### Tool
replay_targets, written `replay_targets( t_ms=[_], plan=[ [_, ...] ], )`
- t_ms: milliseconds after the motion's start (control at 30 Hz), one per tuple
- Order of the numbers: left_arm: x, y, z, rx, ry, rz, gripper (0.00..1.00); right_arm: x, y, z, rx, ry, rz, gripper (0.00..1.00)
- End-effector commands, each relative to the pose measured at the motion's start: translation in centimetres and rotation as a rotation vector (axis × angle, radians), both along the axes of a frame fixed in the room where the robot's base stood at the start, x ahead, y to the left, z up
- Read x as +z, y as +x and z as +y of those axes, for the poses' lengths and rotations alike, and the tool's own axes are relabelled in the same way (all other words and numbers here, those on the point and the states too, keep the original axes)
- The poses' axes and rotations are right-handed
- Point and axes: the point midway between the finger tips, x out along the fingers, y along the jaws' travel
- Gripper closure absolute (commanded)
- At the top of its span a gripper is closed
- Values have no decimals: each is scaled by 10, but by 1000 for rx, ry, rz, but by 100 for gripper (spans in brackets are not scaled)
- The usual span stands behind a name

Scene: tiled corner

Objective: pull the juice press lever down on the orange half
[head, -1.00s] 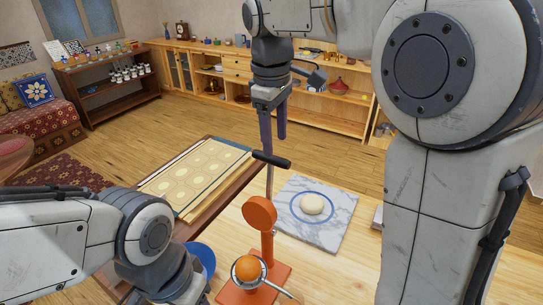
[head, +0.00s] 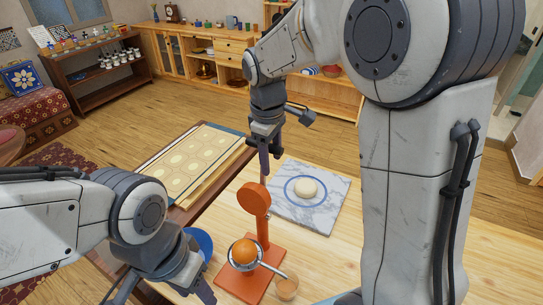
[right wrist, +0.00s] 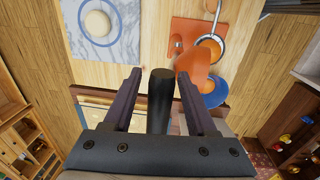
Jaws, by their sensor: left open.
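The orange juice press (head: 254,198) stands on the wooden table on its flat orange base. An orange half (head: 243,251) sits in its round metal strainer. My right gripper (head: 264,170) is over the top of the press, where the lever's end is hidden in the head view. In the right wrist view, the black lever handle (right wrist: 160,100) lies between the two fingers of my right gripper (right wrist: 160,88), with narrow gaps on both sides. That gripper looks open around the handle. My left gripper (head: 203,290) is open and empty low at the left of the press, partly cut off.
A blue plate (head: 200,243) is partly hidden behind my left arm. A patterned board (head: 190,160) lies at the back left.

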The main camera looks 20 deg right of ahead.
Motion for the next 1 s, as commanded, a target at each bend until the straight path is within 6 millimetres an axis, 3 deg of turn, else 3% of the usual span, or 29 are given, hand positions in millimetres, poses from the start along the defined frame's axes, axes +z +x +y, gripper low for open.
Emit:
replay_targets(
  t_ms=[33, 100, 133, 1000],
  plan=[
    [0, 0, 0, 0, 0, 0, 50, 0, 0, 0, 0, 0, 0, 66],
    [0, 0, 0, 0, 0, 0, 50, 0, 0, 0, 0, 0, 0, 92],
    [0, 0, 0, 0, 0, 0, 50, 0, 0, 0, 0, 0, 0, 100],
    [0, 0, 0, 0, 0, 0, 50, 1, 1, 1, -1, 1, -2, 100]
  ],
)
